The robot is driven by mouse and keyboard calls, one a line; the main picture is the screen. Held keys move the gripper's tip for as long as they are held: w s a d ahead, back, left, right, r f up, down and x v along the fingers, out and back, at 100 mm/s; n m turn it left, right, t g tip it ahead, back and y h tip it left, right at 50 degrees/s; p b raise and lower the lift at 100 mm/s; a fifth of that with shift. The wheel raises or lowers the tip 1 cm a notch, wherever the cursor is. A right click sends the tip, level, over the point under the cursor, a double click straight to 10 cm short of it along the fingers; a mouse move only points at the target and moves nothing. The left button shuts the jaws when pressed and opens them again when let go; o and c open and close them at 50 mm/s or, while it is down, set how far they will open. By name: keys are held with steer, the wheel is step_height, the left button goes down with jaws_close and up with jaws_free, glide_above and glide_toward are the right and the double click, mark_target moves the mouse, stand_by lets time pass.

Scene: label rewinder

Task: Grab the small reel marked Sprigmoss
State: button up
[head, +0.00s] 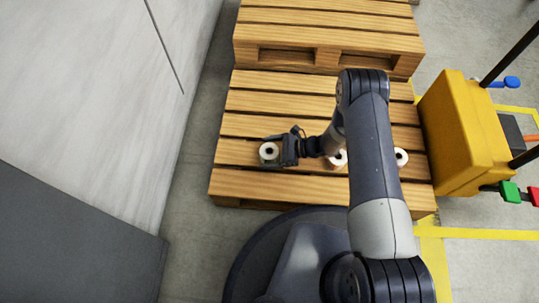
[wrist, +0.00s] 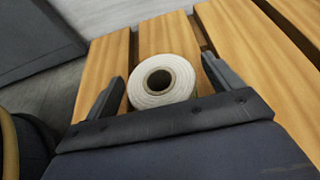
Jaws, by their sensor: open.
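Three small white reels stand on the near wooden pallet. The left reel (head: 269,151) is at my gripper (head: 277,151); no marking on it can be read. In the wrist view this reel (wrist: 161,80) sits upright between the two open fingers of my gripper (wrist: 163,88), with its dark core hole facing up. A gap shows between the reel and each finger. The middle reel (head: 338,159) is partly hidden by my arm. The right reel (head: 401,157) stands to the right of my arm. I cannot tell which reel is marked Sprigmoss.
The near pallet (head: 290,103) has bare slats behind the reels. Another pallet (head: 330,20) stands behind it. A grey cabinet wall (head: 90,90) rises at the left. A yellow machine (head: 462,135) with coloured knobs stands at the right.

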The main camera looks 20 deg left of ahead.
steer(key=shift+c, duration=0.6)
steer(key=c, duration=1)
steer(key=shift+c, duration=0.2)
steer(key=shift+r, duration=0.15)
